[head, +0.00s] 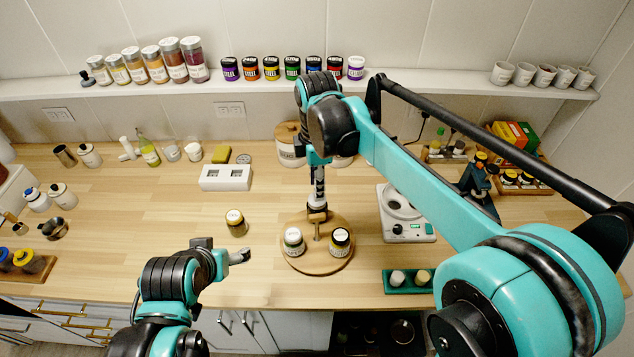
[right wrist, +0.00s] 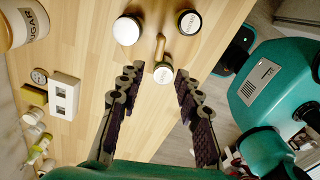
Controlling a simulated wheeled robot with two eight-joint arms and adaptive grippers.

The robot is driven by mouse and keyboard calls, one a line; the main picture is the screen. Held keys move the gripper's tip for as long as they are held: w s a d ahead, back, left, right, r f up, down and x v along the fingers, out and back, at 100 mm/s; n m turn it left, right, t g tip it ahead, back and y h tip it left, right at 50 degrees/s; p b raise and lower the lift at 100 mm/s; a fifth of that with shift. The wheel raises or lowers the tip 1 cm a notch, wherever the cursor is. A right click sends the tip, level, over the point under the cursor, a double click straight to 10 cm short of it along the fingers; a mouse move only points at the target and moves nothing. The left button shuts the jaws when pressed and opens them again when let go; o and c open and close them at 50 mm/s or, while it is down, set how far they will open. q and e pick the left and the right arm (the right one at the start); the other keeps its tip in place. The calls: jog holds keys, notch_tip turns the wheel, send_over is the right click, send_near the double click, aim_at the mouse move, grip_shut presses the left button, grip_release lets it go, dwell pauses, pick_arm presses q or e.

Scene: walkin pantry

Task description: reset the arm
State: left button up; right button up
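My right gripper (head: 317,205) points down over a round wooden tray (head: 318,264) with an upright peg in the middle. In the right wrist view its two fingers (right wrist: 152,110) are spread apart with nothing held between them. A white-lidded jar (head: 293,241) and a dark-lidded jar (head: 340,241) stand on the tray.
A white appliance (head: 405,218) and a green tray (head: 408,281) with small items are to the right. A shelf (head: 430,86) runs along the back. The left-centre counter is clear.

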jog(key=s+d+f+m+t+b, duration=0.7)
jog(key=s+d+f+m, duration=0.6)
jog(key=m, duration=0.6)
jog(key=shift+s+d+f+b, duration=0.3)
jog(key=shift+s+d+b, duration=0.35)
jog(key=shift+s+b, duration=0.45)
jog(key=shift+w, duration=0.15)
dwell(0.4)
